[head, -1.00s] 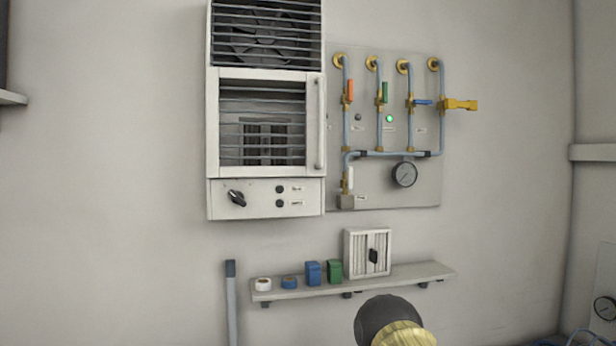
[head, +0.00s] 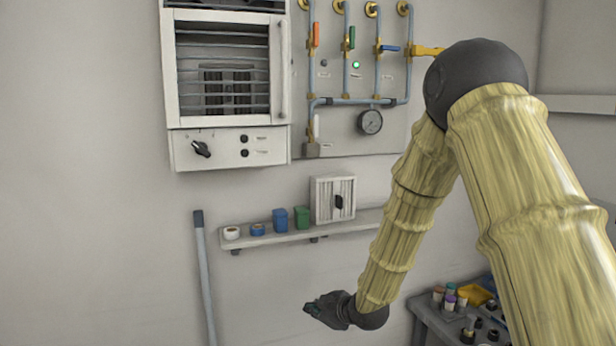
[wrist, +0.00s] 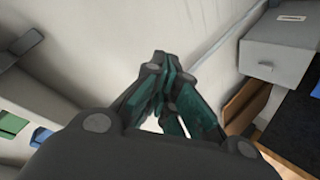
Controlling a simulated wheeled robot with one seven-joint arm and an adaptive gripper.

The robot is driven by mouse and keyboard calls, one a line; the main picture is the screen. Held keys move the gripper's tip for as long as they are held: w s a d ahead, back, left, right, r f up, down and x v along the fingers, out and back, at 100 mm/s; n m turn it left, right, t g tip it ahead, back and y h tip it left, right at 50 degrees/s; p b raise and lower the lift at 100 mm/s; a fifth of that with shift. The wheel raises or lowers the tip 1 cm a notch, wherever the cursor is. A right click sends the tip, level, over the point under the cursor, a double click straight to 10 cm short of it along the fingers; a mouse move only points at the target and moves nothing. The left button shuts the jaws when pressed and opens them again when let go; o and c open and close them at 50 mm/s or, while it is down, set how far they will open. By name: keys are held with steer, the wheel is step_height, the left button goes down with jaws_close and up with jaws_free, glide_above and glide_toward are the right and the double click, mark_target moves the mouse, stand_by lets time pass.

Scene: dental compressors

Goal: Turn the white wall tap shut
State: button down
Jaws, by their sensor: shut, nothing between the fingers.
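The white wall tap (head: 316,126) is a small white lever at the lower left of the pipe panel, above a grey block. It stands upright, in line with its short pipe. In the head view my gripper (head: 312,308) is well below the tap, lower than the wall shelf, and points left. In the wrist view its fingers (wrist: 162,62) are shut together with nothing between them. The tap is not seen in the wrist view.
The panel (head: 349,83) also bears orange (head: 316,35), green (head: 351,38) and blue (head: 389,48) levers and a gauge (head: 370,121). A barred white cabinet (head: 228,149) adjoins its left side. The shelf (head: 273,239) sticks out below. A cluttered bench (head: 428,311) stands lower right.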

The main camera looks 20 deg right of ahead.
steer(key=w+d+r+n+t+y, duration=0.1)
steer(key=w+r+n+t, duration=0.15)
steer(key=r, duration=0.95)
steer(key=w+d+r+n+t, duration=0.1)
steer(key=w+d+r+n, duration=0.2)
steer(key=r, duration=0.8)
steer(key=n+t+y+p, duration=0.1)
steer(key=n+t+y, duration=0.15)
steer(key=n, duration=0.25)
glide_toward(316, 123)
steer(key=s+a, duration=0.2)
steer(key=a, duration=0.1)
steer(key=shift+h, duration=0.35)
steer(key=x, duration=0.2)
steer(key=b+x, duration=0.1)
steer(key=x, duration=0.1)
steer(key=b+x, duration=0.1)
steer(key=x, duration=0.1)
steer(key=shift+w+a+r, duration=0.2)
steer(key=shift+w+r, duration=0.05)
steer(key=shift+w, duration=0.1)
steer(key=x, duration=0.2)
steer(key=shift+w+a+f+p, duration=0.1)
steer(key=shift+w+p, duration=0.25)
steer(key=shift+p, duration=0.05)
